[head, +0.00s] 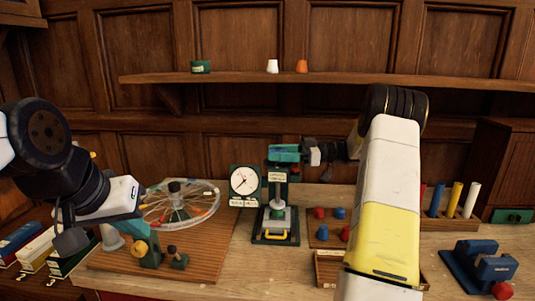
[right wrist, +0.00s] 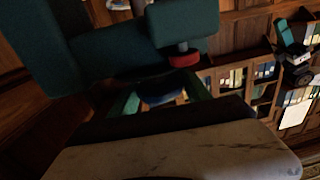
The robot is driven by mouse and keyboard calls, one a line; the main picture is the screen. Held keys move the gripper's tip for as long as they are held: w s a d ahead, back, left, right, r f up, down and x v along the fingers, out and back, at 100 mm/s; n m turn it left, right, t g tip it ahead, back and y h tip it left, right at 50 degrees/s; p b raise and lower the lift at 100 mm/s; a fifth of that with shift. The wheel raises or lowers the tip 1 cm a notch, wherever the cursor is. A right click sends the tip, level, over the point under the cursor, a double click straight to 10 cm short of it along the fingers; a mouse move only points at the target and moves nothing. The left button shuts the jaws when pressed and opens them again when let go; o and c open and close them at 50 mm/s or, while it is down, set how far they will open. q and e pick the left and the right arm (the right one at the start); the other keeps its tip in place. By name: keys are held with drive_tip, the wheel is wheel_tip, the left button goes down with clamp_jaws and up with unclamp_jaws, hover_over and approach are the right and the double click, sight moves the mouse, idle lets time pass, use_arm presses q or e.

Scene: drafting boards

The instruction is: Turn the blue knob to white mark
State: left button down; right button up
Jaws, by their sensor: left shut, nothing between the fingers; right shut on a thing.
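In the head view, my right gripper (head: 277,153) is at the top of the dark green stand (head: 268,228), left of its wrist. In the right wrist view, its green fingers (right wrist: 162,96) are closed around a dark blue round knob (right wrist: 160,88). The fingers and the arm hide most of the knob, and its pointer cannot be made out. No white mark can be told apart in either view. My left gripper (head: 152,257) is low at the left, over the wooden board beside the spoked wheel, shut and empty.
A white dial (head: 243,182) stands left of the stand. The spoked wheel (head: 178,205) lies further left. Small red and blue pieces (head: 340,213) sit to the right on a wooden board. A red knob (right wrist: 183,56) is close to the blue one. A blue fixture (head: 478,265) stands far right.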

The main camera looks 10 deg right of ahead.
drive_tip(key=shift+a+r+n+g, duration=0.15)
drive_tip(key=shift+n+g, duration=0.95)
drive_tip(key=shift+g, duration=0.6)
drive_tip(key=shift+r, duration=0.1)
drive_tip(key=o, duration=1.4)
drive_tip(key=shift+c, duration=0.2)
drive_tip(key=d, duration=0.8)
